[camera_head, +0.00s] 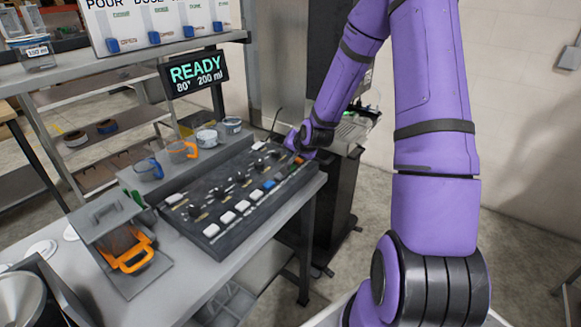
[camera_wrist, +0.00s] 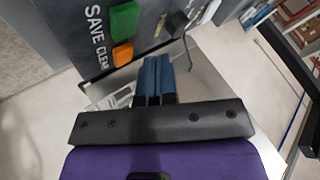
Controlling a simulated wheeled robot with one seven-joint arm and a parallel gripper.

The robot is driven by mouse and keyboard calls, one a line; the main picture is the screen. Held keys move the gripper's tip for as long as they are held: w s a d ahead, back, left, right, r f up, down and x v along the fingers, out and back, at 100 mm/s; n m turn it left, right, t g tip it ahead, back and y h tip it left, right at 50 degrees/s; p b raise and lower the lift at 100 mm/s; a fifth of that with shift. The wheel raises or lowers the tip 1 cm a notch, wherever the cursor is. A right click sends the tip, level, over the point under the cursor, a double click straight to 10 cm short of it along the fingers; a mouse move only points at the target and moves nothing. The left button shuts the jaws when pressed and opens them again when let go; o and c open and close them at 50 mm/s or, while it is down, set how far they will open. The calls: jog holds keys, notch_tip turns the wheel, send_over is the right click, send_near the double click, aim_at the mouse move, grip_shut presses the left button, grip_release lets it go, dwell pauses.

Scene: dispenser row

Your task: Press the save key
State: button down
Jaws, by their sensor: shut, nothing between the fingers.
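The save key is a green square button (camera_wrist: 124,20) at the top of the wrist view, beside the white word SAVE on a dark panel (camera_head: 215,200). An orange key (camera_wrist: 122,54) beside the word CLEAR is between it and my fingertips in that picture. My gripper (camera_wrist: 155,62) is shut and empty, its two dark blue fingers together. Its tips are just to the right of and below the orange key, and I cannot tell whether they touch the panel. In the head view my gripper (camera_head: 297,150) is over the panel's far right end, partly hiding the keys there.
The panel carries several knobs, white keys (camera_head: 227,218) and a blue key (camera_head: 269,184). Mugs (camera_head: 182,151) and tins (camera_head: 207,138) stand behind it. A display (camera_head: 193,73) reads READY, 80°, 200 ml. A grey box with an orange-handled jug (camera_head: 128,252) is at left.

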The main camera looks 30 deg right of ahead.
aim_at(292, 166)
jog(key=shift+f, duration=0.85)
jog(key=shift+f, duration=0.15)
dwell(1.4)
jog(key=shift+f, duration=0.25)
jog(key=shift+f, duration=0.45)
dwell(0.8)
jog(key=shift+r, duration=0.9)
jog(key=shift+r, duration=2.5)
